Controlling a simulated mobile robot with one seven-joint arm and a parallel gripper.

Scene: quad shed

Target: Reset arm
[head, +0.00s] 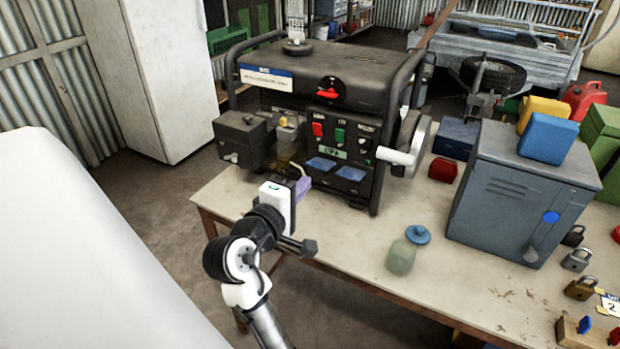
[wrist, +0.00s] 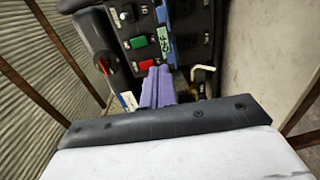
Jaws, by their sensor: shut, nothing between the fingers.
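My gripper (head: 303,187) is at the near left edge of the workbench, in front of the generator's control panel. Its purple fingers (wrist: 157,88) show in the wrist view, shut together with nothing between them. The generator (head: 320,80) is black with a tubular frame and stands on the bench. Its panel has a red switch (head: 318,130) and a green switch (head: 340,136); the red switch (wrist: 147,64) and green switch (wrist: 137,42) also show in the wrist view, just beyond the fingertips. I cannot tell whether the fingers touch the panel.
The workbench (head: 340,230) has free room in front of the generator. A white surface fills the lower left.

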